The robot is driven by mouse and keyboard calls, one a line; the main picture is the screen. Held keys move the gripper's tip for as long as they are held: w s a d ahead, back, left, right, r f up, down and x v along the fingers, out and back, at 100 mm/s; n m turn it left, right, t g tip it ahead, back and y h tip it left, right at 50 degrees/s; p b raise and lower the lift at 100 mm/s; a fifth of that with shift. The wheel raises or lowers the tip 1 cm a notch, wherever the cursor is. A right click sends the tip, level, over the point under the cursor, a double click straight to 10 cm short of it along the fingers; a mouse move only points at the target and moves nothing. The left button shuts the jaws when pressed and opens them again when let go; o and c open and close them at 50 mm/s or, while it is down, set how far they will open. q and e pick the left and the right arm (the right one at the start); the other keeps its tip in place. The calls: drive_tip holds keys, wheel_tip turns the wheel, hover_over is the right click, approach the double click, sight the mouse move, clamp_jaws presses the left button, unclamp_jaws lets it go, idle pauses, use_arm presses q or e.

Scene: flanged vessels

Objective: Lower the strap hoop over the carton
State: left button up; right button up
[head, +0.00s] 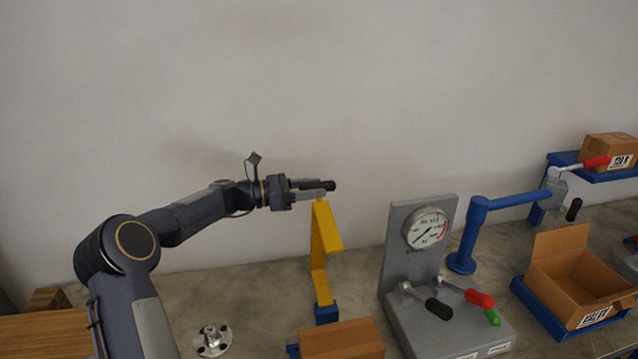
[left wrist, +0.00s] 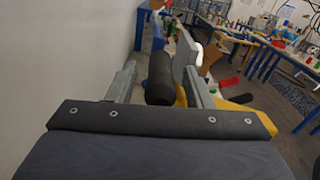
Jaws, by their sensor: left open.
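The yellow strap hoop (head: 318,245) stands raised, its foot at a small blue block (head: 326,314). A black handle is at its top; it also shows in the left wrist view, where the black handle (left wrist: 160,78) lies between my two fingers. My left gripper (head: 322,189) is open around that handle. Whether either finger touches it I cannot tell. Part of the yellow hoop (left wrist: 240,98) shows beyond the fingers. The closed brown carton (head: 342,341) sits low in front of the hoop, cut off by the lower picture edge. My right gripper is not in view.
Right of the hoop stands a grey gauge panel (head: 403,240) with black, red and green handles. Further right are a blue post arm (head: 478,225), an open box (head: 567,270) and a blue shelf with another carton (head: 607,150). A metal flange (head: 212,340) lies at left.

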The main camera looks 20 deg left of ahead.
use_arm(q)
drive_tip(key=shift+x, duration=0.9)
clamp_jaws()
